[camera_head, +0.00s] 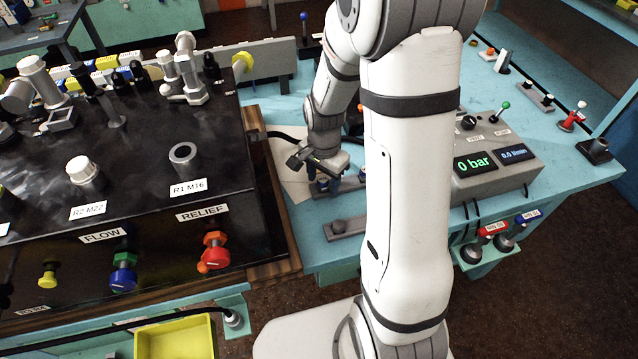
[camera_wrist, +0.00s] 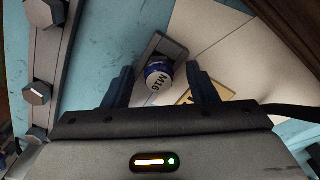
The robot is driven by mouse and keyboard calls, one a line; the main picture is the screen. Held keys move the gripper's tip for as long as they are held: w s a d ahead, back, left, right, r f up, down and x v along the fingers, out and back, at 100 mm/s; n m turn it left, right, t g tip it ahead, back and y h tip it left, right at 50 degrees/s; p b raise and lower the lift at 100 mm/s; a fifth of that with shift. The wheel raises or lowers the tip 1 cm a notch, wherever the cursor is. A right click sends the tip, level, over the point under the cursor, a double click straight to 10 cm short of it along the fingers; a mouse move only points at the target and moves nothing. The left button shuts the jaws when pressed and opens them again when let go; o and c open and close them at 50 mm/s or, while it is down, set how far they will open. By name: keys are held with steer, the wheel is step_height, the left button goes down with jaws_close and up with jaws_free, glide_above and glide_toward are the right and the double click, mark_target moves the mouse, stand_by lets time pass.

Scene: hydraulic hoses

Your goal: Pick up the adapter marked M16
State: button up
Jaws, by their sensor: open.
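The adapter marked M16 (camera_wrist: 158,80) shows in the wrist view as a short round piece with a blue band and a pale label reading M16. It sits at a grey holder strip (camera_wrist: 150,50) on the blue bench. My gripper (camera_wrist: 165,88) is open, with one dark finger on each side of the adapter and a visible gap to each. I cannot tell how far the fingertips reach down along it. In the head view my gripper (camera_head: 318,165) is over the bench, right of the black panel, and the adapter's label cannot be read there.
The black hydraulic panel (camera_head: 140,130) with R1 M16 and R2 M22 ports stands left. A gauge box (camera_head: 490,155) reading 0 bar is at right. Another grey strip with hex fittings (camera_wrist: 38,93) lies left in the wrist view. A yellow tag (camera_wrist: 200,92) lies beside the adapter.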

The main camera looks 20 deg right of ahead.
steer(key=shift+c, duration=0.5)
steer(key=c, duration=1)
